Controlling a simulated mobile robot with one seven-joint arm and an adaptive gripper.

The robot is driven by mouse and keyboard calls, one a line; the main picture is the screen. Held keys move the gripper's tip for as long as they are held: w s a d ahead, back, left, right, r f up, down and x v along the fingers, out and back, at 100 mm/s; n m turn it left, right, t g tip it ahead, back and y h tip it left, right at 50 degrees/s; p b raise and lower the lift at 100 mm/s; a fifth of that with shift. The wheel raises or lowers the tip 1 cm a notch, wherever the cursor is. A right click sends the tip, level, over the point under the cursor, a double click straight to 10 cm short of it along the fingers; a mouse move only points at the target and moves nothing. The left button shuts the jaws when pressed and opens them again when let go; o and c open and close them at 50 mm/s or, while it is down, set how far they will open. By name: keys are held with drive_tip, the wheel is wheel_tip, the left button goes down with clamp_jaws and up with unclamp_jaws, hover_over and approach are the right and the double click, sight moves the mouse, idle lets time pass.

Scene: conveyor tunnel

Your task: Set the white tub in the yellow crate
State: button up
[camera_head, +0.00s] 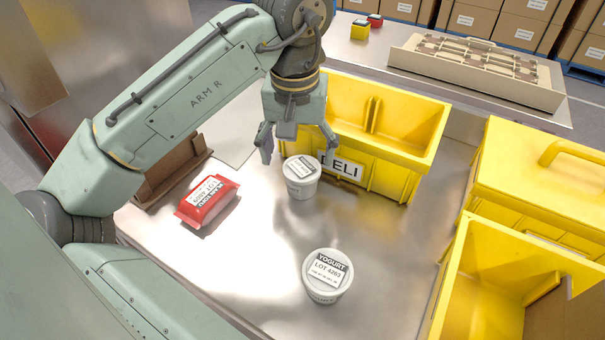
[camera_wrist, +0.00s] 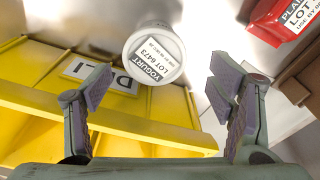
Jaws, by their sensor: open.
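A white yogurt tub (camera_head: 301,179) stands upright on the metal table, just in front of the yellow crate (camera_head: 397,178) labelled DELI. My gripper (camera_head: 297,150) is open, its fingers pointing down above and just behind this tub. In the wrist view the tub (camera_wrist: 153,52) is seen lid-on, reading LOT 6473, beyond and roughly between my open fingertips (camera_wrist: 158,88). A second white yogurt tub (camera_head: 327,277), LOT 4263, stands nearer the front. The DELI crate is open-topped with a divider; its left part is hidden behind my gripper. Its wall also shows in the wrist view (camera_wrist: 120,107).
A red packet (camera_head: 207,203) lies left of the tubs, by a brown cardboard tray (camera_head: 172,175). More yellow crates (camera_head: 540,180) stand at the right edge. A beige tray (camera_head: 478,70) and small yellow and red items (camera_head: 361,30) sit behind. The table's middle is clear.

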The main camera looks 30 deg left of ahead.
sight(302, 167)
drive_tip(key=f, duration=0.3)
drive_tip(key=f+p, duration=0.1)
drive_tip(key=f, duration=0.1)
drive_tip(key=shift+w+d, duration=0.15)
drive_tip(key=shift+w, duration=0.15)
drive_tip(key=shift+c, duration=0.2)
drive_tip(key=c, duration=1.3)
